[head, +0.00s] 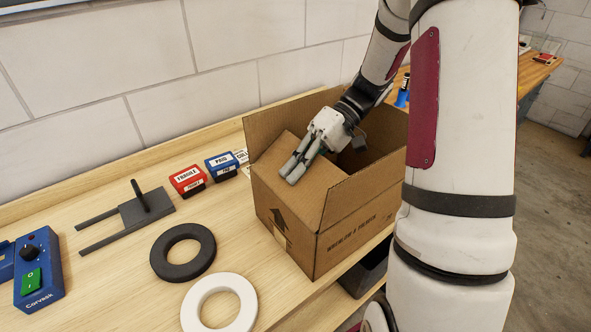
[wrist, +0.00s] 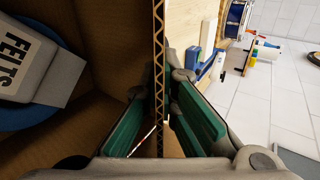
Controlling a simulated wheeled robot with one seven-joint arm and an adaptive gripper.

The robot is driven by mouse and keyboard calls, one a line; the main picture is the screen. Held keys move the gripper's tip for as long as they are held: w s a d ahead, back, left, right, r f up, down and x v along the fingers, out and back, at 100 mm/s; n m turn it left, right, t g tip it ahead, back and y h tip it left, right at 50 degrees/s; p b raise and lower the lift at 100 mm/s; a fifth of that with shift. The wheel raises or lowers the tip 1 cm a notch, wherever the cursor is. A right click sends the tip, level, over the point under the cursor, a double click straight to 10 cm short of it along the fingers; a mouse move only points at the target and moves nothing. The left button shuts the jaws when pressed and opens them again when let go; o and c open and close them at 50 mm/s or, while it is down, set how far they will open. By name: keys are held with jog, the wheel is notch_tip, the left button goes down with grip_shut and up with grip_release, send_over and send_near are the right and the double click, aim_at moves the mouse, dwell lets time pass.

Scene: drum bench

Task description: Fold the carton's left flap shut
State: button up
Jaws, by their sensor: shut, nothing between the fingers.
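The brown carton (head: 285,215) stands open on the bench in the head view. Its left flap (head: 300,152) slopes inward over the left part of the opening. The near flap (head: 365,180) and the back flap (head: 275,118) stand up. My gripper (head: 292,170) reaches in from above and behind, shut, with its fingertips at the left flap's upper face; whether they press on it I cannot tell. In the wrist view a corrugated cardboard edge (wrist: 158,40) runs down the middle toward the green-padded fingers; which flap it belongs to is unclear.
Inside the carton lies a pale piece labelled FELTS (wrist: 25,65). Left of the carton are red (head: 187,180) and blue (head: 222,166) labelled blocks, a dark two-pronged holder (head: 140,212), a black ring (head: 160,258) and a white ring (head: 245,297). A wall runs behind the bench.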

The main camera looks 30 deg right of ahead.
jog(key=o, duration=0.5)
jog(key=shift+c, duration=0.2)
jog(key=v, duration=1.2)
